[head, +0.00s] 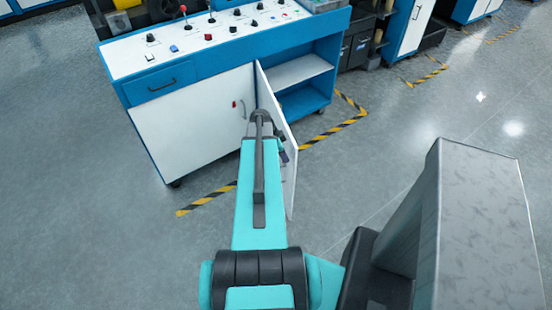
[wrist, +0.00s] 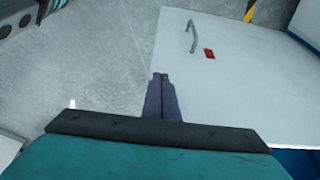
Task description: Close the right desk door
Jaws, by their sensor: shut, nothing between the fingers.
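The desk (head: 175,90) is blue and white. Its right door (head: 273,108) stands open, swung out from the cabinet toward me, and shows as a narrow white panel. Part of it is hidden by my arm. That panel has a grey handle (wrist: 192,36) and a small red tag (wrist: 209,54). I cannot tell whether the fingers touch it.
The left door (head: 185,118) is closed. The open compartment with a shelf (head: 298,72) shows right of the right door. Knobs and levers cover the desk top (head: 215,33). Yellow-black tape (head: 208,199) marks the clear grey floor. A grey metal block (head: 480,220) is at right.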

